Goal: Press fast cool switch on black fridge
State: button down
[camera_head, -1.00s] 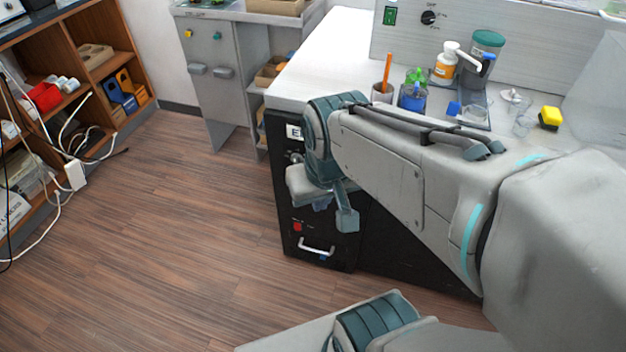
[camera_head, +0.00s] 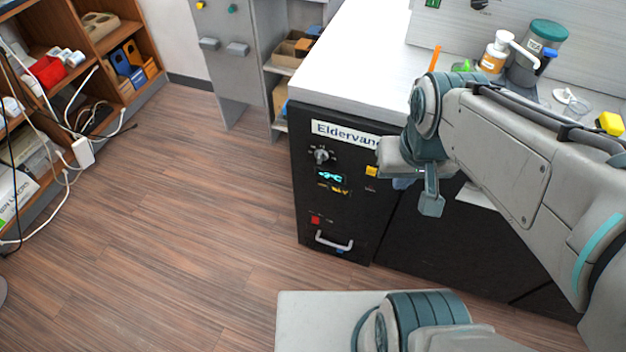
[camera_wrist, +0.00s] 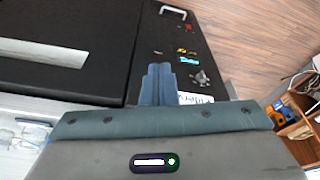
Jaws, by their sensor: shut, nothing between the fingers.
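The black fridge (camera_head: 350,215) stands under the white counter. Lettering by the switches is too small to read, so I cannot tell which is fast cool. My gripper (camera_wrist: 158,70) is shut and empty, apart from the fridge panel in the wrist view. There the display (camera_wrist: 190,61) and knob (camera_wrist: 200,77) lie right of its fingertips. In the head view my wrist mostly hides the fingers.
A metal handle (camera_head: 333,241) is low on the fridge front. The white countertop (camera_head: 345,75) overhangs above, with bottles (camera_head: 495,52) and cups toward the back right. Open wooden floor (camera_head: 190,220) lies left of the fridge. A shelf unit (camera_head: 95,85) stands at far left.

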jog(key=w+a+f+n+h+b, duration=0.1)
jog(key=w+f+n+h+b, duration=0.35)
jog(key=f, duration=0.65)
jog(key=w+a+f+n+h+b, duration=0.25)
jog(key=f+n+b, duration=0.3)
jog(key=f, duration=0.55)
jog(key=w+a+f+n+h+b, duration=0.1)
jog(key=w+f+n+h+b, duration=0.4)
jog(key=f, duration=0.6)
jog(key=a+f+n+t+y+b, duration=0.2)
jog(key=a+f+n+t+b, duration=0.2)
jog(key=f, duration=0.7)
jog(key=a+f+n+t+y+b, duration=0.2)
jog(key=a+f+n+t+b, duration=0.2)
jog(key=f, duration=0.7)
jog(key=a+f+n+t+y+b, duration=0.2)
jog(key=a+f+n+t+b, duration=0.2)
jog(key=a+f+n, duration=0.3)
notch_tip(320, 180, down, 5)
jog(key=shift+a+r+n+t+y, duration=0.2)
jog(key=shift+a+n+t+y, duration=0.25)
jog(key=shift+n, duration=0.55)
jog(key=shift+d, duration=0.1)
jog(key=b, duration=0.4)
send_near(315, 220)
jog(key=w+d+f, duration=0.2)
jog(key=w+f, duration=0.1)
jog(key=w, duration=0.2)
jog(key=shift+w+r, duration=0.1)
jog(key=shift+w, duration=0.55)
